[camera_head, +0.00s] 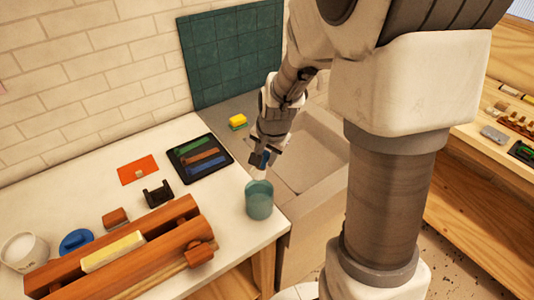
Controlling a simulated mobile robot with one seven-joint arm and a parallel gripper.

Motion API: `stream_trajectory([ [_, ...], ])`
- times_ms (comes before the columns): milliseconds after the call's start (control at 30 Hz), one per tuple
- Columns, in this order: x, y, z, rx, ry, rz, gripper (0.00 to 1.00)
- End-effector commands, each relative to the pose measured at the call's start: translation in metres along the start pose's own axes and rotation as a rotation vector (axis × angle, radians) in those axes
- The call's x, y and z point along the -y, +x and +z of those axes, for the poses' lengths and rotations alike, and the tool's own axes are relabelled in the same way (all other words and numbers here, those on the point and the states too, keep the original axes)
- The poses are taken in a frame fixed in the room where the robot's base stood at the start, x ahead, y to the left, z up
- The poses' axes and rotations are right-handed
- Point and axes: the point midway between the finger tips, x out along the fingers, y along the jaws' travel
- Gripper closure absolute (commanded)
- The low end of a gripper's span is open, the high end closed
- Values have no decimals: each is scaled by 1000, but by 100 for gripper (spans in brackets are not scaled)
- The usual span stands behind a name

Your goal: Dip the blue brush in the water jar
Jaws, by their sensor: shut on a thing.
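The water jar (259,204) is a teal, see-through vessel standing near the right front corner of the white counter. My gripper (262,157) is above the jar, pointing down, shut on the blue brush (260,160). Only a small blue part of the brush shows between the fingers. A pale part hangs below it at the jar's mouth. I cannot tell from this view whether its tip is inside the jar or touching the water.
A black tray (178,163) with green, brown and blue strips lies left of the jar. A sink (315,150) and yellow sponge (237,121) lie behind.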

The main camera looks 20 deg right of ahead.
Motion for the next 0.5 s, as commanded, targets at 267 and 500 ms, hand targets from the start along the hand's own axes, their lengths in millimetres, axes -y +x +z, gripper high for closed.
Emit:
stream_trajectory([
  [267, -2, 9, 2, 0, 2, 0, 100],
  [500, -8, 29, 7, 0, 3, 0, 100],
])
